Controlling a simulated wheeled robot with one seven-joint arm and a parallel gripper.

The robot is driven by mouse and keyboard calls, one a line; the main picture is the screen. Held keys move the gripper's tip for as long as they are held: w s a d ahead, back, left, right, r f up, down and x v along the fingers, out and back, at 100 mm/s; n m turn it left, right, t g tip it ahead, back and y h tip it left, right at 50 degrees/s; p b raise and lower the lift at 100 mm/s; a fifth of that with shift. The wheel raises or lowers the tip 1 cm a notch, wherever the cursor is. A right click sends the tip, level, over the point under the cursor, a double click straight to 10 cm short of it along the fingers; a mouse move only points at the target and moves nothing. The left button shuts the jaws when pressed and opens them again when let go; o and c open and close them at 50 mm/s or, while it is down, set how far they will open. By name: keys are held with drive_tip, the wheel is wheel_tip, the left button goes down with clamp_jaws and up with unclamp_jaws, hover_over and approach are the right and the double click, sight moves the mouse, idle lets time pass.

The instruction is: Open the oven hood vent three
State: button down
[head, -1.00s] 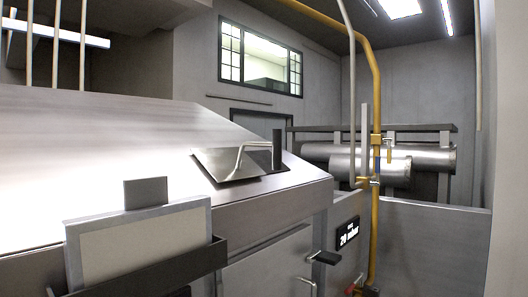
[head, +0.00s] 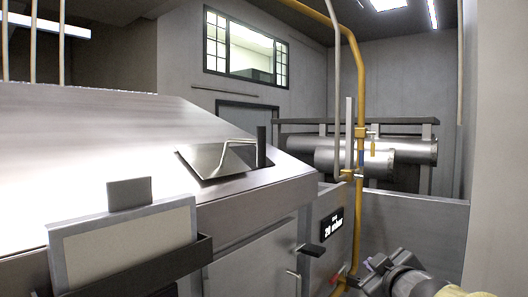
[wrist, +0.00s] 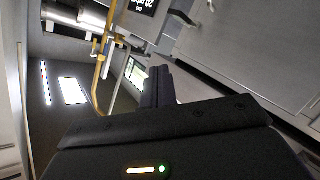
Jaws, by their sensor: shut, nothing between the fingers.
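The oven hood (head: 120,130) is a large sloped metal surface on the left in the head view. A shiny vent flap (head: 207,159) sits on its slope at the right end, with dark edges around it. A bent metal rod (head: 231,146) runs from the flap to a dark upright handle (head: 261,147). I cannot tell how far the flap is raised. My gripper (wrist: 158,86) shows in the wrist view with its dark fingers together and empty. My arm (head: 400,280) shows at the lower right in the head view, well apart from the vent handle.
A yellow pipe (head: 359,150) rises right of the hood. A framed panel (head: 125,248) stands in a dark holder at front left. A dark latch (head: 310,249) sticks out below the hood. Large metal cylinders (head: 400,150) lie behind a low wall (head: 415,215). A wall edge is at right.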

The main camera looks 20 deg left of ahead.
drive_tip(key=a+r+n+y, duration=0.3)
drive_tip(key=a+r+n, duration=0.1)
drive_tip(key=r, duration=0.4)
drive_tip(key=n+g+y+p, duration=0.2)
drive_tip(key=n+g+y, duration=0.6)
drive_tip(key=n, duration=0.8)
approach(264, 148)
drive_tip(key=s+y, duration=0.1)
drive_tip(key=s, duration=0.6)
drive_tip(key=shift+f+t, duration=0.4)
drive_tip(key=shift+f, duration=0.1)
drive_tip(key=w+a+p, duration=0.6)
drive_tip(key=w+a, duration=0.2)
drive_tip(key=shift+a, duration=0.2)
drive_tip(key=shift+w+d, duration=0.1)
drive_tip(key=shift+w, duration=0.1)
drive_tip(key=shift+s, duration=0.1)
